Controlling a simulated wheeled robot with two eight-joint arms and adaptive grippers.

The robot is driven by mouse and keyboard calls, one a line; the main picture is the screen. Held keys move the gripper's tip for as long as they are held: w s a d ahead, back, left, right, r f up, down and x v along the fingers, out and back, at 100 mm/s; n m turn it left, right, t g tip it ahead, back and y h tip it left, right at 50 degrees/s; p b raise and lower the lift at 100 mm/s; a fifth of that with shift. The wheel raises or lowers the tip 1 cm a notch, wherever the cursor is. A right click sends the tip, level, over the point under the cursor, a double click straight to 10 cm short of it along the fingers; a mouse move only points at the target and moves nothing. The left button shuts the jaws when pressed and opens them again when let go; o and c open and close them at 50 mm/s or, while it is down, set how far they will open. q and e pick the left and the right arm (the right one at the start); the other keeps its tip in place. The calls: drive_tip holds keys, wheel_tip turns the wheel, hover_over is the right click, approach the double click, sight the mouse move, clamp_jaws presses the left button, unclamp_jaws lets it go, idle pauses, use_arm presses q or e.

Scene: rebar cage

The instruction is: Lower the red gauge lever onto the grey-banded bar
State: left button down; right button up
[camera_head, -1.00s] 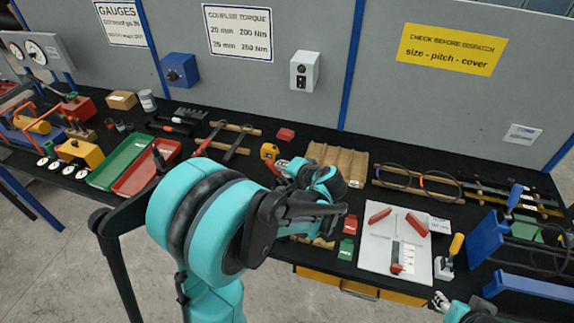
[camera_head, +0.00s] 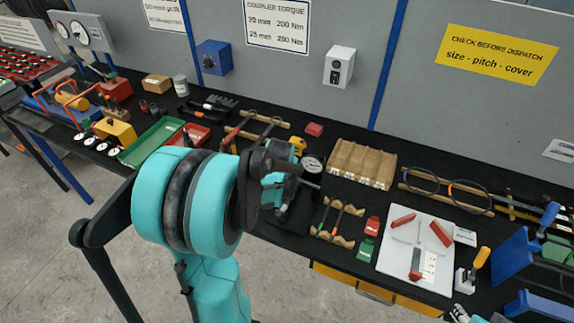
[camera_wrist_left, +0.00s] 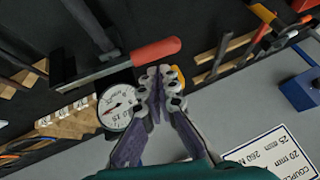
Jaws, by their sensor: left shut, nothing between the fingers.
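A lever with a red handle (camera_wrist_left: 152,52) lies across the wrist view, beside a round white dial gauge (camera_wrist_left: 117,107). The dial also shows in the head view (camera_head: 312,165). My left gripper (camera_wrist_left: 162,78) is shut and empty, its tips just beside the red handle and the dial; I cannot tell whether they touch the lever. In the head view my left arm hides the lever and most of the gripper. A dark bar (camera_wrist_left: 88,22) runs near the lever; no grey band can be made out. My right gripper (camera_head: 459,313) barely shows at the bottom edge.
A white board (camera_head: 398,262) with red pieces lies right of the gauge. A small rack (camera_head: 333,236) holds bars with green and orange marks. A ribbed wooden block (camera_head: 362,163) stands behind. Green (camera_head: 150,142) and red trays are at left.

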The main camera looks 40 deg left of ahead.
use_arm(q)
drive_tip(key=shift+a+f, duration=0.15)
drive_tip(key=shift+f, duration=0.05)
idle(0.5)
drive_tip(key=r+p, duration=0.1)
drive_tip(key=r, duration=0.1)
drive_tip(key=w+r+p, duration=0.1)
drive_tip(key=r+p, duration=0.1)
drive_tip(key=r, duration=0.1)
drive_tip(key=shift+p, duration=0.3)
drive_tip(key=s+a+p+v, duration=0.1)
drive_tip(key=p+v, duration=0.1)
drive_tip(key=v, duration=0.7)
drive_tip(key=s+d+f+h+b, duration=0.1)
drive_tip(key=s+d+f+b, duration=0.2)
drive_tip(key=d, duration=0.5)
drive_tip(key=s+d+f+m+h+b, duration=0.1)
drive_tip(key=s+d+f+b, duration=0.2)
drive_tip(key=d, duration=0.5)
drive_tip(key=s+d+f+t+h+b, duration=0.1)
drive_tip(key=s+d+f+h+b, duration=0.1)
drive_tip(key=d, duration=0.6)
drive_tip(key=s+f+b, duration=0.1)
drive_tip(key=s+b, duration=0.1)
drive_tip(key=s, duration=0.1)
drive_tip(key=shift+s+f+m, duration=0.15)
drive_tip(key=shift+s+m, duration=0.25)
drive_tip(key=shift+a, duration=0.1)
